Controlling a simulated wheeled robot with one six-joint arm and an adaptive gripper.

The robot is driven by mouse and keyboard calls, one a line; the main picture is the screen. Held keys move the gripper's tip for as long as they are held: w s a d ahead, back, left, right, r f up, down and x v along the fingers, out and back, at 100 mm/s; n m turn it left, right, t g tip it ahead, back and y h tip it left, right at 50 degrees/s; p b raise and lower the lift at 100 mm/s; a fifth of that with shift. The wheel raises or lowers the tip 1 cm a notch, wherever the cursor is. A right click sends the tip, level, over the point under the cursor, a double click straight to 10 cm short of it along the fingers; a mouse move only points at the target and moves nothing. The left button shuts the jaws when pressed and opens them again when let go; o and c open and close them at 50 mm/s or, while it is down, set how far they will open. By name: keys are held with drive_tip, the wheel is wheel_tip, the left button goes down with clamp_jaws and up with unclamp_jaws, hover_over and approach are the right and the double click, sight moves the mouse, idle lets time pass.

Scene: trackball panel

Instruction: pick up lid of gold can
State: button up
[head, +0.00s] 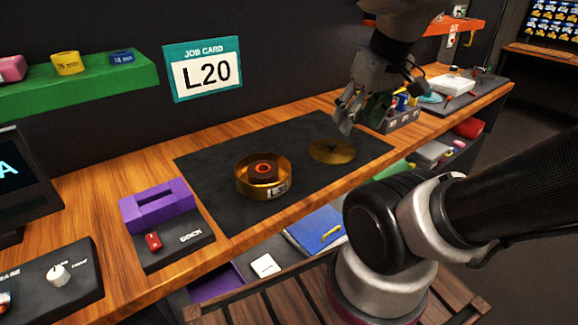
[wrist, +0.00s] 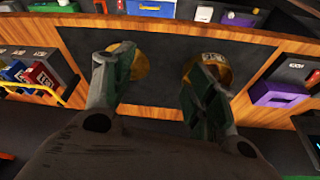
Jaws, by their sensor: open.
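The gold can (head: 263,182) stands open on the black mat, with a dark block with a red ring inside it and a label on its front. Its round gold lid (head: 331,151) lies flat on the mat to the right of the can. My gripper (head: 347,120) is open and empty above the mat, up and slightly right of the lid. In the wrist view my gripper (wrist: 158,80) has its fingers wide apart. The lid (wrist: 133,66) shows partly behind the left finger, and the can (wrist: 203,72) is partly hidden by the right finger.
The black mat (head: 217,176) lies on a wooden bench. A purple block (head: 158,205) stands left of the can. A grey bin with colored items (head: 403,118) stands right of the lid, near my gripper. A green shelf (head: 75,82) hangs on the wall. Bare mat surrounds the lid.

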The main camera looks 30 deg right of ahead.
drive_tip(key=w+d+f+m+g, duration=0.1)
drive_tip(key=w+d+f+g, duration=0.2)
drive_tip(key=w+f, duration=0.15)
drive_tip(key=n+y, duration=0.1)
drive_tip(key=n, duration=1.2)
hover_over(333, 144)
drive_tip(key=shift+g, duration=0.4)
drive_tip(key=f, duration=0.3)
drive_tip(key=d+f, duration=0.1)
drive_tip(key=f, duration=0.1)
drive_tip(key=shift+f, duration=0.3)
drive_tip(key=shift+w+r+n, duration=0.1)
drive_tip(key=shift+r+n, duration=0.05)
drive_tip(key=shift+n, duration=1.45)
drive_tip(key=shift+a+n, duration=0.1)
drive_tip(key=shift+n, duration=0.3)
drive_tip(key=shift+f, duration=0.5)
drive_tip(key=f, duration=0.7)
drive_tip(key=shift+a, duration=0.35)
drive_tip(key=shift+r, duration=0.1)
drive_tip(key=c, duration=1.1)
